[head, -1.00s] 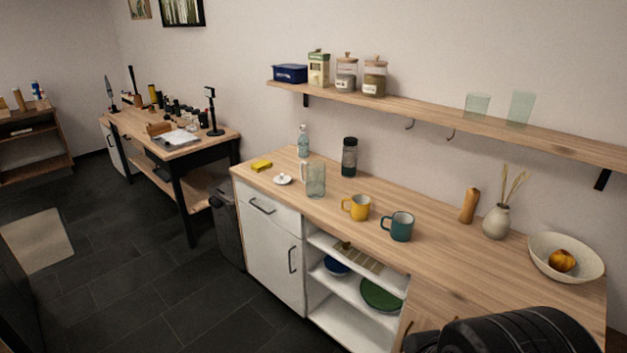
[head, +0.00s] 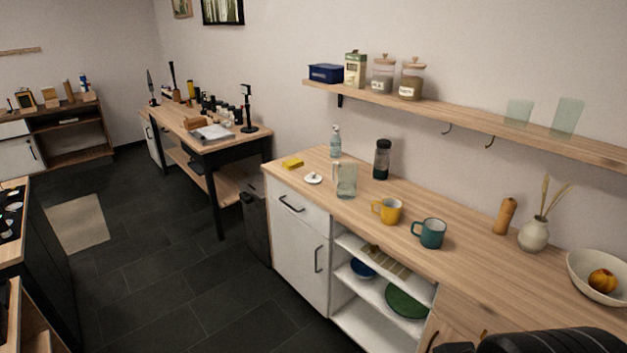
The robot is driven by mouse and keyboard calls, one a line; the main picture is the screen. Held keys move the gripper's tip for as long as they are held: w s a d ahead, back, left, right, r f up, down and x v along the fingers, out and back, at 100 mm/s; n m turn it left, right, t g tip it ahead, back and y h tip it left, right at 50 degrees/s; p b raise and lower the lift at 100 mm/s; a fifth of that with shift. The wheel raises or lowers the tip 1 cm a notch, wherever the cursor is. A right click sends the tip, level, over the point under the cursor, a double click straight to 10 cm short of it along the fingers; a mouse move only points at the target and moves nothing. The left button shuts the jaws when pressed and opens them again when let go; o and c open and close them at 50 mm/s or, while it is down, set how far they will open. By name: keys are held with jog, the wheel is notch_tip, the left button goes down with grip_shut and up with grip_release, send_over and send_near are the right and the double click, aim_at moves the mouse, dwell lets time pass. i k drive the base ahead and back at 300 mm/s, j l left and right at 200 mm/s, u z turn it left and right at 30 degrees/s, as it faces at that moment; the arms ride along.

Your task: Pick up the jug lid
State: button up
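The jug lid (head: 313,178) is a small white disc with a knob, lying on the wooden counter (head: 460,238) near its left end. The clear glass jug (head: 346,181) stands just right of it, apart from the lid. A dark part of my arm shows at the bottom right of the head view, far from the lid. My gripper's fingers are not in view.
A yellow block (head: 292,163), a clear bottle (head: 335,142) and a dark tumbler (head: 382,159) stand around the lid and jug. A yellow mug (head: 387,211) and teal mug (head: 429,233) are further right. The dark floor (head: 170,290) left of the counter is open.

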aim_at(312, 178)
jog(key=i+j+z, duration=0.15)
jog(key=i+j, duration=0.15)
jog(key=i, duration=0.15)
jog(key=i+j+z, duration=0.15)
jog(key=i+j, duration=0.2)
jog(key=i+j+z, duration=0.15)
jog(key=i+j, duration=0.2)
jog(key=i, duration=0.15)
jog(key=i+j+z, duration=0.15)
jog(key=i+j, duration=0.25)
jog(key=i+j+z, duration=0.15)
jog(key=i+j, duration=0.2)
jog(key=j, duration=0.2)
jog(key=i+j+z, duration=0.15)
jog(key=i+j, duration=0.2)
jog(key=j, duration=0.15)
jog(key=i+j+z, duration=0.15)
jog(key=i+j, duration=0.15)
jog(key=j, duration=0.25)
